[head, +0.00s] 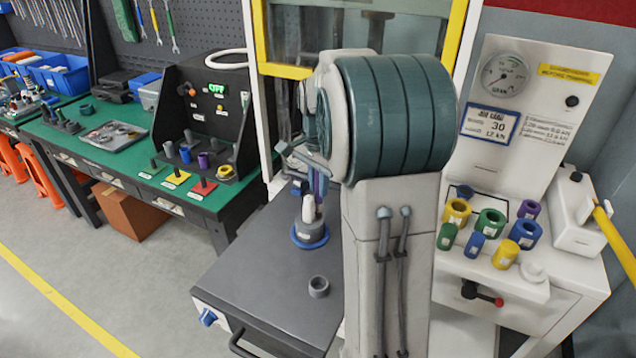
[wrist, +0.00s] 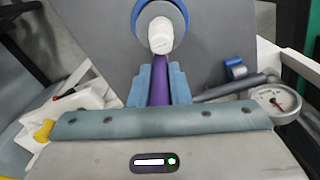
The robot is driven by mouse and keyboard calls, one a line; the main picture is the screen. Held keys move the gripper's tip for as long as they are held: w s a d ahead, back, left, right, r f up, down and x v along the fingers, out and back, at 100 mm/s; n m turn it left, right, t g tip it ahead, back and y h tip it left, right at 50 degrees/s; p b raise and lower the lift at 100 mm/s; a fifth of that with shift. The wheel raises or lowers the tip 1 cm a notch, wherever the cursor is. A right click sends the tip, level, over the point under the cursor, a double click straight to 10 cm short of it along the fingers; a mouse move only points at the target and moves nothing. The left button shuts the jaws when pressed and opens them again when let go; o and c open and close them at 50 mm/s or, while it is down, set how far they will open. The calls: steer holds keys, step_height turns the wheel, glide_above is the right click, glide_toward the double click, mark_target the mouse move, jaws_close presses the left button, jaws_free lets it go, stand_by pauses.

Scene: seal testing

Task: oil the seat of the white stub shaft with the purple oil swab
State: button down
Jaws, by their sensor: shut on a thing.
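The white stub shaft (head: 309,208) stands upright in a grey holder with a blue base ring (head: 310,240) on the dark grey bench top. In the wrist view the white stub shaft (wrist: 161,36) is straight ahead of my fingers, with the blue and grey ring around its foot. My gripper (head: 318,172) is above the shaft, shut on the purple oil swab (wrist: 159,88). The swab points from between the fingers (wrist: 160,88) toward the shaft. Its far end overlaps the shaft's near end in the wrist view; I cannot tell whether they touch. My arm partly hides this area in the head view.
A loose grey ring (head: 319,287) lies on the bench top (head: 255,290) nearer the front. A press with a yellow frame (head: 290,71) stands behind. Coloured bushings (head: 490,222) and a gauge panel (head: 503,75) are at right. A green table (head: 95,150) with trays is at left.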

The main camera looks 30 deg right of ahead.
steer(key=shift+w, duration=0.1)
steer(key=shift+w+a+p, duration=0.2)
steer(key=shift+w+p, duration=0.1)
steer(key=shift+w, duration=0.1)
steer(key=shift+w+a, duration=0.3)
steer(key=shift+a, duration=0.15)
steer(key=shift+a, duration=0.2)
steer(key=shift+w+a+p, duration=0.25)
steer(key=shift+a+p, duration=0.05)
steer(key=shift+a, duration=0.1)
steer(key=shift+s+a, duration=0.15)
steer(key=shift+a, duration=0.35)
